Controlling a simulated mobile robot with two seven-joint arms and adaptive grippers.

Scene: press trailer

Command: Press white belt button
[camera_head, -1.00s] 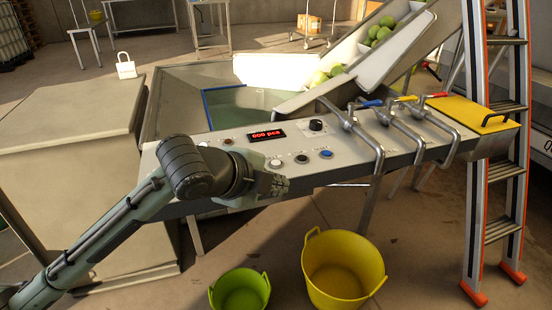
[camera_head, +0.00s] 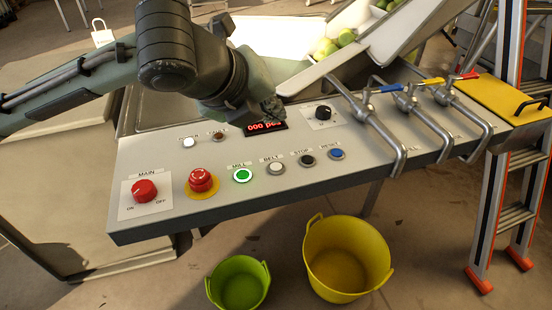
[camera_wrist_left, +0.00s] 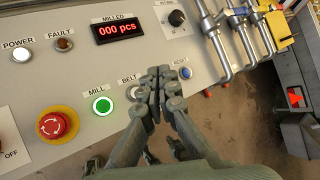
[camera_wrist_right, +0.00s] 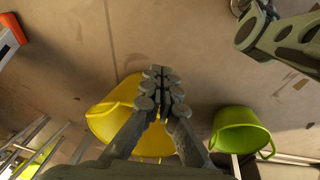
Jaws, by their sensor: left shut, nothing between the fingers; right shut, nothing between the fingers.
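The white belt button (camera_head: 275,168) sits on the sloped grey control panel (camera_head: 340,185), under a BELT label, between the green-lit mill button (camera_head: 243,175) and the black stop button (camera_head: 306,160). My left gripper (camera_head: 273,112) is shut and empty above the panel, in front of the red display in the head view. In the left wrist view its closed fingertips (camera_wrist_left: 160,76) lie just right of the BELT label (camera_wrist_left: 129,78), and the fingers hide most of the belt button. My right gripper (camera_wrist_right: 161,76) is shut and empty over the floor, with the yellow tub below it.
A red emergency stop (camera_head: 201,180) and a red main switch (camera_head: 144,190) are left of the buttons; a blue reset button (camera_head: 337,154) is right. Bent metal pipes with levers (camera_head: 400,115) rise at the right. Yellow (camera_head: 346,255) and green (camera_head: 239,283) tubs stand below.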

